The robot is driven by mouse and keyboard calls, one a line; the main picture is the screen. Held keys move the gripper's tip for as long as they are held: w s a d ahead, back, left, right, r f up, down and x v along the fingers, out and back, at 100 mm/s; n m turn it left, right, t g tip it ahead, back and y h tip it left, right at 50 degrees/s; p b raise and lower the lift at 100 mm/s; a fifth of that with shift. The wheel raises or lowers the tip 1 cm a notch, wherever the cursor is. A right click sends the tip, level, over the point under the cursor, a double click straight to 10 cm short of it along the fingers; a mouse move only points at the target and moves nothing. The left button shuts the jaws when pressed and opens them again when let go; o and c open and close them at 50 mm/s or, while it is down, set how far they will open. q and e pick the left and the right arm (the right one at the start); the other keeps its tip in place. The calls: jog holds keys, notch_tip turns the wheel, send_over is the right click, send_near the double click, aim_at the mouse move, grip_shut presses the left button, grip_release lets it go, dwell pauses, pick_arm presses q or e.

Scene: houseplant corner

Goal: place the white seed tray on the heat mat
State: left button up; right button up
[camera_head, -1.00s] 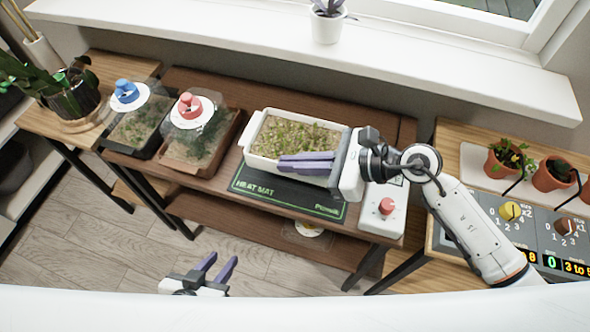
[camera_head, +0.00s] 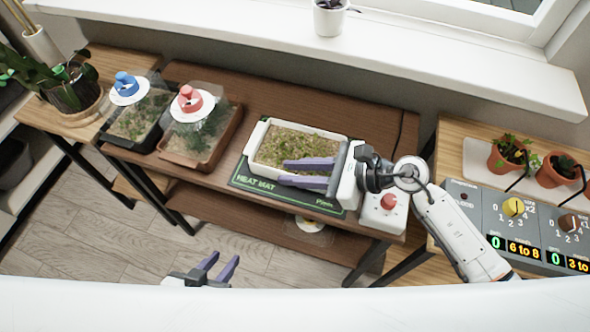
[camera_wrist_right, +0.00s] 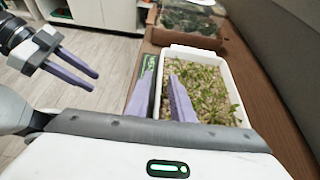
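The white seed tray (camera_head: 259,135), filled with green seedlings, rests on the dark green heat mat (camera_head: 240,180). The mat's lettered front strip shows in front of it. My right gripper (camera_head: 282,170) is at the tray's near wall, with its purple fingers spread apart. In the right wrist view one finger is outside the tray wall (camera_wrist_right: 235,80) and the other is inside, over the seedlings. The gripper body hides the tray's right end in the head view. My left gripper (camera_head: 224,258) is open and empty, low in front of the bench.
Two clear-domed trays, with a blue vent (camera_head: 126,84) and a red vent (camera_head: 190,98), stand left of the mat. A white control box (camera_head: 384,215) with a red knob is at its right. Potted plants (camera_head: 507,157) and a dial panel (camera_head: 478,208) are further right.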

jog(key=shift+r, duration=0.2)
jog(key=v, duration=1.2)
jog(key=shift+b, duration=0.35)
